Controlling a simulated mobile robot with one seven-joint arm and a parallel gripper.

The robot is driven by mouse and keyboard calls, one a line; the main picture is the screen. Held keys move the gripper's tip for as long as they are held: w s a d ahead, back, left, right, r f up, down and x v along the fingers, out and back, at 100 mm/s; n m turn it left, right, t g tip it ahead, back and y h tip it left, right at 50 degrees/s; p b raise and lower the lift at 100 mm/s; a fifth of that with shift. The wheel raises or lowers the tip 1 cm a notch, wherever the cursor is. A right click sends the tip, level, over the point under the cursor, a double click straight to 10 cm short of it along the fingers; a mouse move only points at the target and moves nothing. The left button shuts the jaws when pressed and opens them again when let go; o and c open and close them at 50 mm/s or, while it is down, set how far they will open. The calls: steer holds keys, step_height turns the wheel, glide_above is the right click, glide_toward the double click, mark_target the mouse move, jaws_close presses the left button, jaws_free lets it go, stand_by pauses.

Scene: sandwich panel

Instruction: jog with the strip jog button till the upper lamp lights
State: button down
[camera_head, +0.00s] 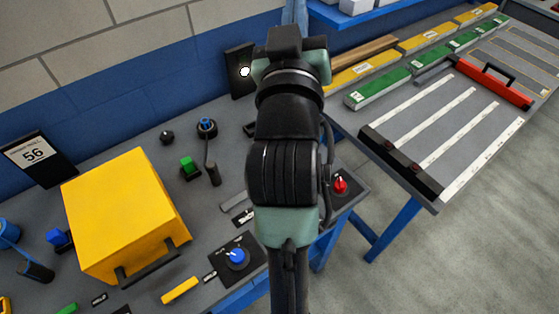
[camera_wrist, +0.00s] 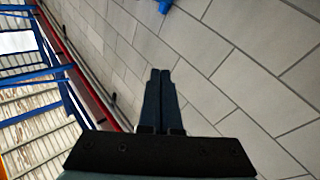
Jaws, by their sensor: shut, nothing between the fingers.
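My gripper (camera_wrist: 160,78) shows in the wrist view with its two dark fingers together and nothing between them; it faces a block surface. In the head view my arm fills the middle and the fingers cannot be made out. A dark upright plate (camera_head: 237,84) stands at the back of the bench with a bright white round spot (camera_head: 245,71), possibly a lamp; my arm may hide part of it.
A yellow box (camera_head: 124,214) with a black handle stands on the grey bench at left, by a "56" sign (camera_head: 38,154). A second table (camera_head: 449,145) with pale strips and a red tool (camera_head: 494,84) is at right. Grey floor (camera_head: 470,245) is clear at lower right.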

step_height(320, 180, down, 12)
steer(key=w+d+n+g+p, duration=0.1)
steer(key=w+d+g+p, duration=0.1)
steer(key=g+p, duration=0.2)
steer(key=s+a+f+n+g+p, duration=0.1)
steer(key=s+f, duration=0.5)
steer(key=f, duration=0.7)
steer(key=s+a+f+n+g+p, duration=0.2)
steer(key=s+f+g+p, duration=0.4)
steer(key=f, duration=0.8)
steer(key=shift+a+g+h, duration=0.3)
steer(key=shift+a, duration=0.25)
steer(key=shift+f, duration=0.1)
step_height(320, 180, down, 9)
steer(key=b, duration=0.7)
steer(key=shift+r+b, duration=0.2)
steer(key=shift+b, duration=0.2)
steer(key=shift+f+b, duration=0.35)
steer(key=shift+f, duration=0.05)
